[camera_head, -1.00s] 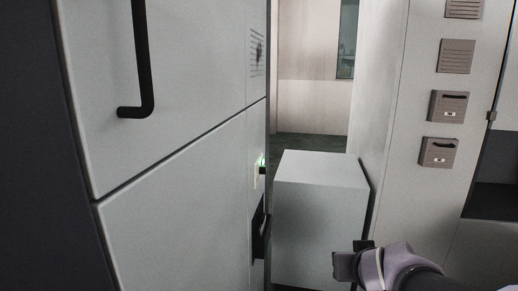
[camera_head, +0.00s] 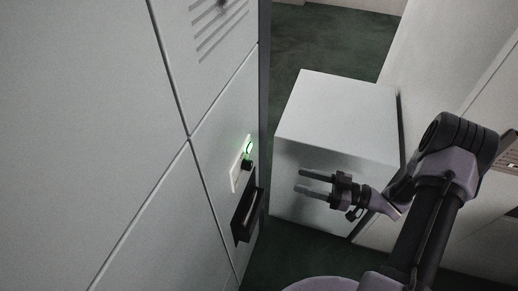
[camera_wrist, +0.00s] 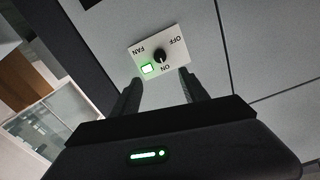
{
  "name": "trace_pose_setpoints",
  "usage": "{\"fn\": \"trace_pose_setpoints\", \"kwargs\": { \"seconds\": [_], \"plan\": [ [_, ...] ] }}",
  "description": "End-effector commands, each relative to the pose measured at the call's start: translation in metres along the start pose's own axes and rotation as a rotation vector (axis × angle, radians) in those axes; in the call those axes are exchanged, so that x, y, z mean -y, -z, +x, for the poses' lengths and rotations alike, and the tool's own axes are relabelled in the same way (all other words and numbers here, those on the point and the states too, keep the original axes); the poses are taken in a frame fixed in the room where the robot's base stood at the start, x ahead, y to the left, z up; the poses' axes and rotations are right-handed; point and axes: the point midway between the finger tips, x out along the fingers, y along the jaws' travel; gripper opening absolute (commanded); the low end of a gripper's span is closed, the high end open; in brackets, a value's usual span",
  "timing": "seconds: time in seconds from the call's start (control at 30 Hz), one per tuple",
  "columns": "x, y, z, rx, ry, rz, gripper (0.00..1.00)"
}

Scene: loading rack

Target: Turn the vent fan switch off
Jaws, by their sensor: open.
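The fan switch is a small white plate (camera_head: 236,177) on the grey panel wall in the head view, with a black knob (camera_head: 246,165) and a green lit lamp (camera_head: 248,148). In the wrist view the plate reads FAN, ON and OFF; its black knob (camera_wrist: 160,57) appears turned toward ON, and the lamp (camera_wrist: 147,69) glows green. My gripper (camera_head: 308,183) is open and empty, to the right of the switch and apart from it. In the wrist view my two fingers (camera_wrist: 159,82) point at the plate, with the knob between their lines.
A black slotted holder (camera_head: 247,214) sticks out of the panel just below the switch. A white box-shaped cabinet (camera_head: 338,105) stands behind my gripper. Dark green floor (camera_head: 318,45) shows beyond it. Free space lies between my fingers and the panel.

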Motion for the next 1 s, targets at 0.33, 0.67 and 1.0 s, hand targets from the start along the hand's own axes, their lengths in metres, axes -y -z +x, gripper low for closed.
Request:
{"fn": "trace_pose_setpoints", "kwargs": {
  "seconds": [0.33, 0.67, 1.0],
  "plan": [
    [0.000, 0.000, 0.105, 0.004, 0.002, -0.002, 0.52],
    [-0.001, -0.001, 0.153, 0.003, -0.002, -0.003, 0.52],
    [-0.002, 0.000, 0.155, 0.003, -0.004, -0.003, 0.40]
  ]
}}
